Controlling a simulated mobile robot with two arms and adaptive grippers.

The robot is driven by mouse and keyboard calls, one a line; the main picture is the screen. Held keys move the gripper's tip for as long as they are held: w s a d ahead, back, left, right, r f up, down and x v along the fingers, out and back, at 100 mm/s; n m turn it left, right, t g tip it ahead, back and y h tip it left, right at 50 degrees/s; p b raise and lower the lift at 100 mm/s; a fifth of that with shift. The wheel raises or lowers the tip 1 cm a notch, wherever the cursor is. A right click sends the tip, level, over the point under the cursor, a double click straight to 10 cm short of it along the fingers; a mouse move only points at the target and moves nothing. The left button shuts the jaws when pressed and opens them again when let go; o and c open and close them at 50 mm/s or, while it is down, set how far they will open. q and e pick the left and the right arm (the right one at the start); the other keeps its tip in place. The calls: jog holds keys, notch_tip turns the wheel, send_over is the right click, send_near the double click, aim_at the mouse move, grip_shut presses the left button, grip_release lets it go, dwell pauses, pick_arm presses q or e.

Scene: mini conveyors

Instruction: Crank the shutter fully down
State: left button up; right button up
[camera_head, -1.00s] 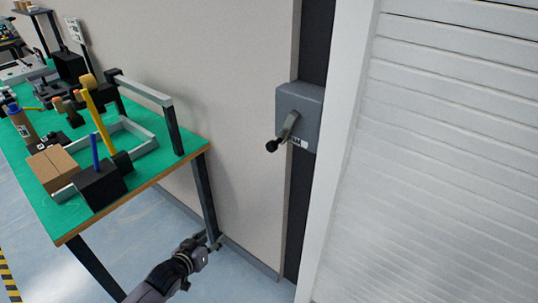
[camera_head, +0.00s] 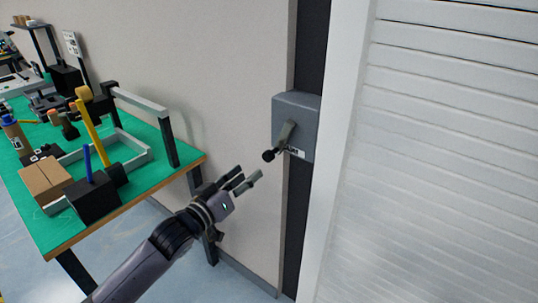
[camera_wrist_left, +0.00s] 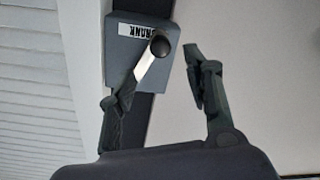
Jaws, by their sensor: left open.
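The grey crank box (camera_head: 297,122) is fixed to a dark post left of the shutter. Its crank handle (camera_head: 285,135) points down and to the left and ends in a black knob (camera_head: 268,155). The white slatted shutter (camera_head: 450,150) fills the right of the head view. My left gripper (camera_head: 247,178) is open and empty, just below and left of the knob. In the left wrist view the knob (camera_wrist_left: 160,46) shows beyond and between the spread fingers (camera_wrist_left: 160,85), with a "CRANK" label on the box (camera_wrist_left: 139,62). My right gripper is not in view.
A green-topped workbench (camera_head: 150,182) stands at the left, with a cardboard box (camera_head: 45,180), a black block with a blue rod (camera_head: 93,198) and a grey frame on it. A plain wall lies behind the gripper. The space before the crank is clear.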

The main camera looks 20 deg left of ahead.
aim_at(266, 159)
pick_arm(q)
jog(key=p+x, duration=0.1)
jog(key=x, duration=1)
jog(key=shift+s, duration=0.1)
jog(key=shift+c, duration=0.6)
grip_shut()
